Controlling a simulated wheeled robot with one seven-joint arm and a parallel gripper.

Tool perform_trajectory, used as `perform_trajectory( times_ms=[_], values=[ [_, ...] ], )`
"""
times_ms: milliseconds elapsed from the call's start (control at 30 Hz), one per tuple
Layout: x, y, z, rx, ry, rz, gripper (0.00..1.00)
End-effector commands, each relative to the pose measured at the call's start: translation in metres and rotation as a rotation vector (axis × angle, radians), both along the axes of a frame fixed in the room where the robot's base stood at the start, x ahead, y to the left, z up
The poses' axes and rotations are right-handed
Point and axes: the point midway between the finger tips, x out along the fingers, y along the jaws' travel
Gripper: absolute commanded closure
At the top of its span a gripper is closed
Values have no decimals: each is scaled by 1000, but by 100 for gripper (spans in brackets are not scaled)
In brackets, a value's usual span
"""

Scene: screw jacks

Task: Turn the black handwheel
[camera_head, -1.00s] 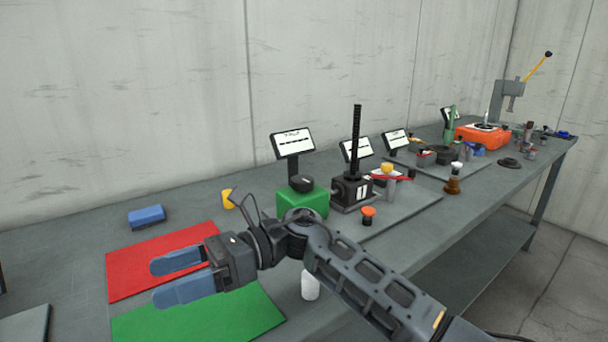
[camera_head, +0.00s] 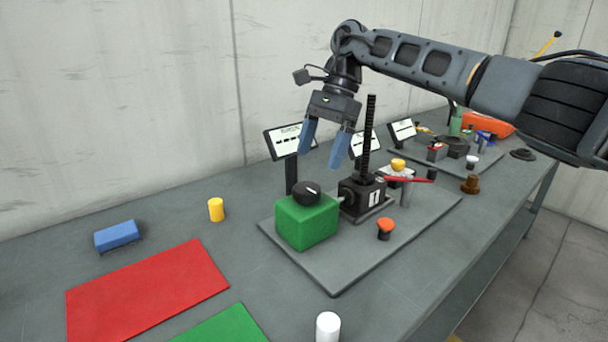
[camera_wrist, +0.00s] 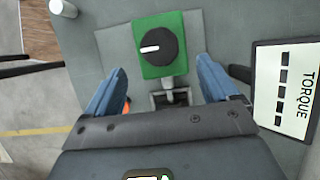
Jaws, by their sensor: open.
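The black handwheel (camera_head: 307,193) is a round knob with a white mark, on top of a green box (camera_head: 307,222). In the wrist view the handwheel (camera_wrist: 157,47) lies ahead, roughly between the lines of the two fingers, its white mark pointing left. The green box (camera_wrist: 177,68) shows around it. My gripper (camera_head: 322,160) points down above the box, with its blue fingers apart and nothing between them. The fingertips are apart from the handwheel. A black screw jack (camera_head: 362,198) with a tall threaded rod stands just right of the green box.
A display on a post (camera_head: 290,143) stands behind the box, close to my gripper. An orange-topped knob (camera_head: 385,228) and a red lever (camera_head: 405,179) are to the right. A yellow cylinder (camera_head: 216,209), blue block (camera_head: 117,236) and red mat (camera_head: 148,290) lie left, with bare table between.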

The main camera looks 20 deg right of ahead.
Motion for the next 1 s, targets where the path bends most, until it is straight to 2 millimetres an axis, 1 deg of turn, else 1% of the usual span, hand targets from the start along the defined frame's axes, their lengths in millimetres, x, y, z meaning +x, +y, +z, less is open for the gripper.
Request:
perform_trajectory(
  times_ms=[300, 400, 500, 633, 867, 1000],
  values=[
    [-7, 18, -43, 3, 2, 0, 12],
    [-9, 22, -55, 3, 3, 1, 12],
    [-9, 26, -62, 3, 1, 0, 12],
    [-10, 28, -67, 4, 1, 0, 12],
    [-10, 28, -68, 3, 1, 0, 12],
    [-10, 28, -68, 3, 1, 0, 26]
  ],
)
